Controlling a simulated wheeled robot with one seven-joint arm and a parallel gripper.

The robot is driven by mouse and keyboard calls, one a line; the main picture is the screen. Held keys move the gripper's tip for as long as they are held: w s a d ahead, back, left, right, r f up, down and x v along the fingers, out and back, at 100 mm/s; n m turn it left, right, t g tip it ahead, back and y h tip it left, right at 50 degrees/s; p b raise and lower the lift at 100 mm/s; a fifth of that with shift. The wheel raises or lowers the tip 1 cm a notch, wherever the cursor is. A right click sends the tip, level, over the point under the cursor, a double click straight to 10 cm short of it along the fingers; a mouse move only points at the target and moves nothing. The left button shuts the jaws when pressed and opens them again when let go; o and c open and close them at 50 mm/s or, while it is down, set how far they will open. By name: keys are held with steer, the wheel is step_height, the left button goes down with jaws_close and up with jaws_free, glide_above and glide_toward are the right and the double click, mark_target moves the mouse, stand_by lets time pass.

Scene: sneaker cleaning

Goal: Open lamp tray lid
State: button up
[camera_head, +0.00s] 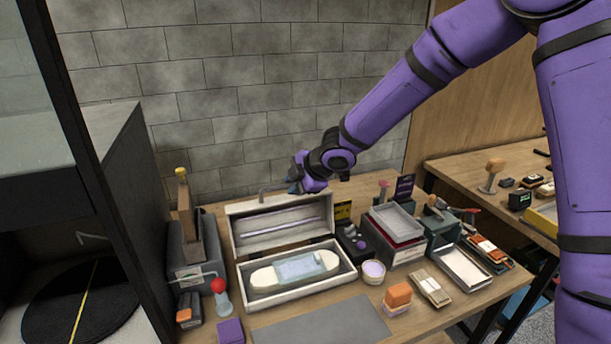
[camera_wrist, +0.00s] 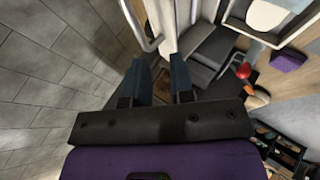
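The lamp tray is an open white box (camera_head: 342,279) on the table in the head view, with a pale rounded piece and a light blue block in it. Its lid (camera_head: 240,229) stands raised along the back edge, with a purplish tube (camera_head: 280,224) on its inner face. A grey bar handle (camera_head: 268,189) is at the lid's top; it also shows in the wrist view (camera_wrist: 138,27). My gripper (camera_head: 293,186) is by the handle above the lid. In the wrist view its two dark fingers (camera_wrist: 160,70) are apart, just short of the lid's edge, with nothing clearly held.
A grey block holder (camera_head: 188,257) and a red-knobbed tool (camera_head: 219,290) stand left of the tray. A dark box with a grey tray (camera_head: 397,222) and a round tub (camera_head: 373,271) are to its right. The brick wall is close behind. A grey mat (camera_head: 325,325) lies in front.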

steer(key=shift+v, duration=2.65)
steer(key=shift+c, duration=0.4)
